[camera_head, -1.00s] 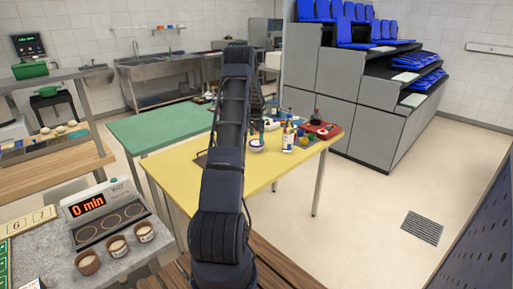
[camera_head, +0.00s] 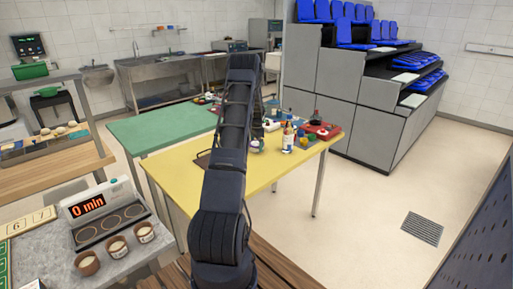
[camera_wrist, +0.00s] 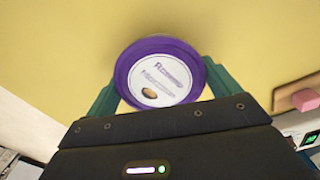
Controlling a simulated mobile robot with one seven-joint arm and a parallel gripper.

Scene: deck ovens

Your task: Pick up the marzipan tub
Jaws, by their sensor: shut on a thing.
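The marzipan tub (camera_wrist: 160,73) is round, with a purple rim and a white top bearing printed lettering and a small brown oval. In the wrist view it sits between the two teal fingers of my gripper (camera_wrist: 163,88), which is shut on it from both sides. Yellow tabletop (camera_wrist: 60,45) shows behind it. I cannot tell whether the tub touches the table. In the head view my arm covers most of this spot.
On the yellow table (camera_head: 185,172), a white bottle (camera_head: 287,138), a red tray (camera_head: 322,131) and other small items stand right of my arm. In the wrist view a pink block (camera_wrist: 305,100) lies near the right edge. A green table (camera_head: 150,128) stands behind, left.

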